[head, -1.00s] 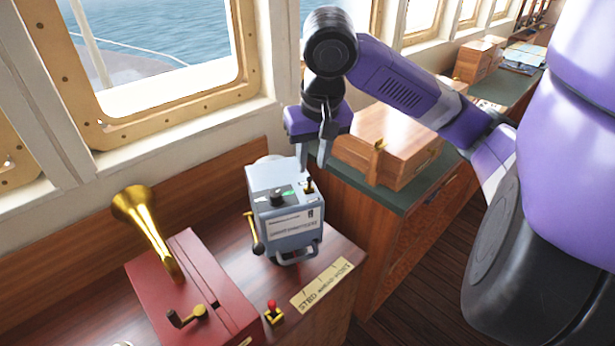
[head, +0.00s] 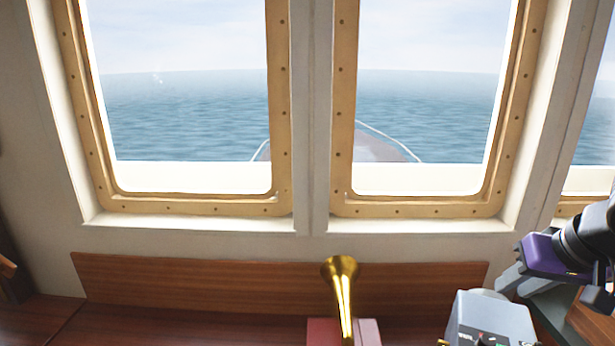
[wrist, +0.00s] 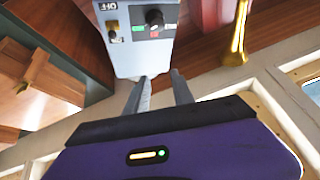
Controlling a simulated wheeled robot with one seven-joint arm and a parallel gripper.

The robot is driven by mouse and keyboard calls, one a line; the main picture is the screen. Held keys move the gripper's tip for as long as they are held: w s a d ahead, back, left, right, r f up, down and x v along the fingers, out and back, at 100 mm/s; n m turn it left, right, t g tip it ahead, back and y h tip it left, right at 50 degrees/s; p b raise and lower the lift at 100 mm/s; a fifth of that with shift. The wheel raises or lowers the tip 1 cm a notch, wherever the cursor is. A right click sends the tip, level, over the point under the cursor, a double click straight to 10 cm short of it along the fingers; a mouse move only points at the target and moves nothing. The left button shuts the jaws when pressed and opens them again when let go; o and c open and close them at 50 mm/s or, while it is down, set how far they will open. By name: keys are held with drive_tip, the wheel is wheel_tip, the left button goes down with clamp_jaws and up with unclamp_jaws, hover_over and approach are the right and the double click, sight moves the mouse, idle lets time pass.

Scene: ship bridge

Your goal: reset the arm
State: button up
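My gripper (head: 508,284) is at the right edge of the head view, with its purple body and grey fingers beside and above a grey control box (head: 490,322). In the wrist view, my gripper (wrist: 160,80) has its two fingers apart with nothing between them. The control box (wrist: 137,40) is just beyond the fingertips, with a black knob, a small brass toggle and an "OFF" label. Whether the fingertips touch the box I cannot tell. Most of my arm is outside the head view.
A brass horn (head: 342,290) rises from a red box (head: 368,332) left of the control box. A wooden backboard (head: 200,285) runs below the windows. A wooden box (wrist: 45,80) shows in the wrist view. The console's left part is clear.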

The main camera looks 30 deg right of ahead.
drive_tip(key=w+a+r+n+t+h, duration=0.1)
drive_tip(key=w+a+r+t, duration=0.3)
drive_tip(key=w+r+t, duration=0.45)
drive_tip(key=w+a+r+t+h, duration=0.1)
drive_tip(key=w+a+r+t, duration=0.35)
drive_tip(key=r+t, duration=0.55)
drive_tip(key=s+a+f+m+g+h, duration=0.1)
drive_tip(key=s+a+f+g+h, duration=0.3)
drive_tip(key=f, duration=0.6)
drive_tip(key=s+a+f+m+g+h, duration=0.1)
drive_tip(key=s+a+f+h, duration=0.1)
drive_tip(key=s+a+f, duration=0.7)
drive_tip(key=s+a+f+n+g+y, duration=0.2)
drive_tip(key=s+a+f+n+y, duration=0.2)
drive_tip(key=s+f, duration=0.4)
drive_tip(key=s+a+f+n+g+y+b, duration=0.1)
drive_tip(key=s+a+f+n+y, duration=0.4)
drive_tip(key=f, duration=0.5)
drive_tip(key=s+a+g+y, duration=0.1)
drive_tip(key=s+a, duration=0.1)
drive_tip(key=s, duration=0.1)
drive_tip(key=shift+a+y, duration=0.15)
drive_tip(key=shift+y, duration=0.15)
